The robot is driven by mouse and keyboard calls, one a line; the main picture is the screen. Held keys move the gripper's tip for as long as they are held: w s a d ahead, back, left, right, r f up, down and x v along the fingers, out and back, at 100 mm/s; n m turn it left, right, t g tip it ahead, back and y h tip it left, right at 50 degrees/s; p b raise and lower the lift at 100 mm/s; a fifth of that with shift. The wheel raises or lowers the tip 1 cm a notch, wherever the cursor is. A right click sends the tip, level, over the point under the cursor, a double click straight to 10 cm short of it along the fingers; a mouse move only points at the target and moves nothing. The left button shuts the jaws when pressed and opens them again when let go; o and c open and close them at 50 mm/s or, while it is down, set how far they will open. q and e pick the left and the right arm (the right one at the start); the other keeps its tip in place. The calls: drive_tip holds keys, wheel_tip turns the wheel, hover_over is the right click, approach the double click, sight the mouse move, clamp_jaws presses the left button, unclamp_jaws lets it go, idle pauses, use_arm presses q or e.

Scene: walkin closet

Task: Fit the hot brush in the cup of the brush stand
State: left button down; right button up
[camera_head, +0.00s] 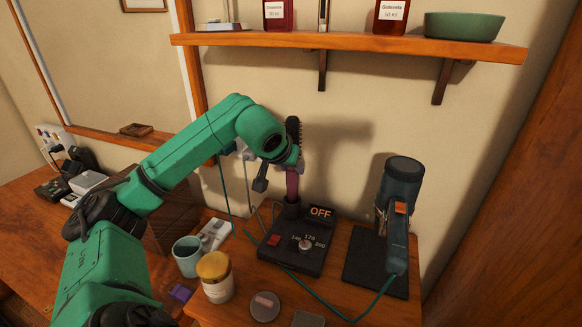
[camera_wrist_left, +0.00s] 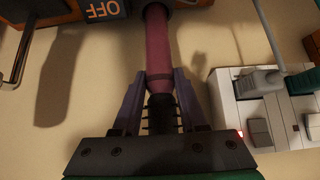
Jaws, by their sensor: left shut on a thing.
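The hot brush has a maroon handle (camera_head: 292,184) and a black bristled barrel (camera_head: 293,130). It stands roughly upright, handle down. My left gripper (camera_head: 291,164) is shut on it near the join of handle and bristles; in the left wrist view the two fingers (camera_wrist_left: 158,88) flank the brush, with the handle (camera_wrist_left: 160,45) running away from me. The brush stand (camera_head: 296,249) is a black box with an OFF display, a red switch and a dial. Its dark cup (camera_head: 291,209) is at the handle's lower end. How deep the handle sits is hidden. My right gripper is out of view.
A dark cylinder (camera_head: 402,180) and a blue-grey handled tool (camera_head: 398,238) stand on a black plate at right. A yellow-lidded jar (camera_head: 215,277) and green cup (camera_head: 187,256) are at left. A wooden shelf (camera_head: 350,44) hangs above. A green cord crosses the front.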

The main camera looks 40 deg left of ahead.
sight(290, 181)
use_arm(q)
drive_tip(key=shift+f+b, duration=0.6)
drive_tip(key=shift+f, duration=0.15)
drive_tip(key=shift+r, duration=0.1)
idle(0.4)
drive_tip(key=shift+f+b, duration=0.85)
drive_tip(key=shift+f, duration=0.75)
idle(1.3)
drive_tip(key=shift+c, duration=1.8)
unclamp_jaws()
drive_tip(key=b+v, duration=0.3)
drive_tip(key=v, duration=1.1)
drive_tip(key=shift+s+r, duration=0.2)
drive_tip(key=shift+r, duration=0.05)
drive_tip(key=shift+d, duration=0.1)
